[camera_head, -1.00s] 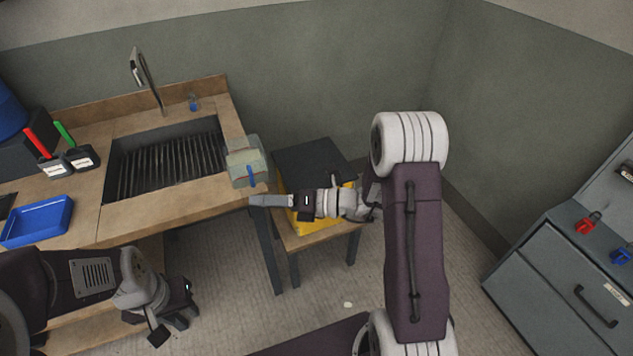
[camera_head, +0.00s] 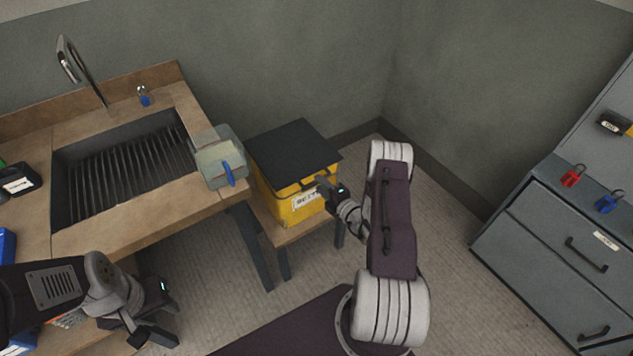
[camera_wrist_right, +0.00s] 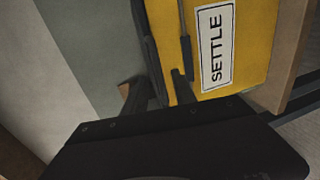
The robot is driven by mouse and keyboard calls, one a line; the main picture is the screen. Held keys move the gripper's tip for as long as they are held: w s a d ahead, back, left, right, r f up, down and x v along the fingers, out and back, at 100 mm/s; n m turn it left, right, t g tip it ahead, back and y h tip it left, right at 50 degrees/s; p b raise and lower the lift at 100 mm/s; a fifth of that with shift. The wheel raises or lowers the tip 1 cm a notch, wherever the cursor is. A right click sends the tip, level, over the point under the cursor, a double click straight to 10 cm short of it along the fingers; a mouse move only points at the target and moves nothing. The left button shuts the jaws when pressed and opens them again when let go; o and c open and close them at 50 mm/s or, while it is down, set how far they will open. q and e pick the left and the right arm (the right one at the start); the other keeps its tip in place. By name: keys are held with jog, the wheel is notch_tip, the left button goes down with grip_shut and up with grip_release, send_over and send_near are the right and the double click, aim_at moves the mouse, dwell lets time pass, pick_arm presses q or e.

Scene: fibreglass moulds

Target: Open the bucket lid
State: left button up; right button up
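The bucket is a yellow box (camera_head: 274,200) with a flat black lid (camera_head: 292,150), lying closed on top, and a white label reading SETTLE (camera_wrist_right: 217,47). It stands on a low wooden stand beside the sink bench. My right gripper (camera_head: 322,182) is at the bucket's front, at the lid's edge. In the right wrist view its two fingers (camera_wrist_right: 158,94) are apart, with the dark lid rim (camera_wrist_right: 149,50) running between them; contact cannot be told. A thin dark handle bar (camera_wrist_right: 185,28) shows beside the label. My left gripper (camera_head: 158,314) is open and empty, low at the left.
A grey-green box with a blue handle (camera_head: 220,158) sits on the bench corner, close left of the bucket. The sink (camera_head: 125,175) is further left. A grey drawer cabinet (camera_head: 560,235) with red and blue clips stands at the right. Floor between is open.

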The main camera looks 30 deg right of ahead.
jog(key=shift+x, duration=1.6)
jog(key=shift+c, duration=0.3)
grip_shut()
